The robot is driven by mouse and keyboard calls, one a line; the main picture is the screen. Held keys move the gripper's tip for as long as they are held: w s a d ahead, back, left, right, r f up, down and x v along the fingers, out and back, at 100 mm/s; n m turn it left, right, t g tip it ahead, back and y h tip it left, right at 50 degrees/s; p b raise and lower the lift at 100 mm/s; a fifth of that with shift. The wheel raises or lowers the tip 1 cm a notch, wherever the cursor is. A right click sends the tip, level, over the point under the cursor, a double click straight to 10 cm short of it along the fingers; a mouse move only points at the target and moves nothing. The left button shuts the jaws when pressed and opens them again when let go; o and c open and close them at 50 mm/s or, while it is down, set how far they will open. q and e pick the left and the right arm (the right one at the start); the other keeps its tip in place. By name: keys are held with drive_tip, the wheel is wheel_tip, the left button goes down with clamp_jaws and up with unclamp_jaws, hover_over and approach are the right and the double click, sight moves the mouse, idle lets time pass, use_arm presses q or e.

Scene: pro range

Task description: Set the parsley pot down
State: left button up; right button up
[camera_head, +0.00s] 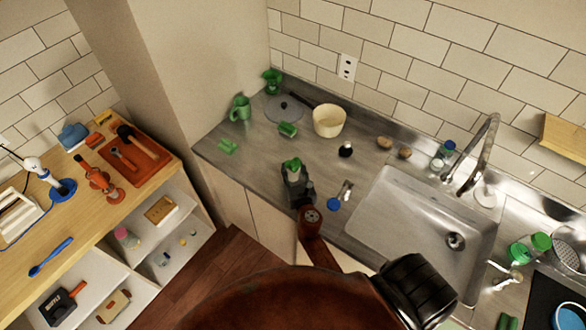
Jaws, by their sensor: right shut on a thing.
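The parsley pot (292,164) shows as a small green tuft at the far end of my right gripper (293,175). My right gripper is shut on it, over the front part of the grey counter (258,171), left of the sink. The gripper hides most of the pot below the leaves. I cannot tell whether its base touches the counter. My left gripper is not in view.
A cream pot (328,121), grey lid (284,108), green mug (240,108) and small green block-like item (288,130) stand farther back. A blue round item (333,204) lies close right of the gripper, before the sink (410,225). Bare counter lies left of the gripper.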

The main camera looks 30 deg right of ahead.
drive_tip(key=o, duration=1.4)
drive_tip(key=shift+c, duration=0.2)
drive_tip(key=shift+r, duration=0.1)
drive_tip(key=shift+s+r+p, duration=0.15)
drive_tip(key=shift+p, duration=0.2)
drive_tip(key=v, duration=1)
drive_tip(key=shift+s+a+b, duration=0.15)
drive_tip(key=shift+s+b, duration=0.15)
drive_tip(key=shift+s, duration=0.05)
drive_tip(key=shift+s+a+r, duration=0.1)
drive_tip(key=shift+s+a, duration=0.1)
drive_tip(key=shift+s, duration=0.25)
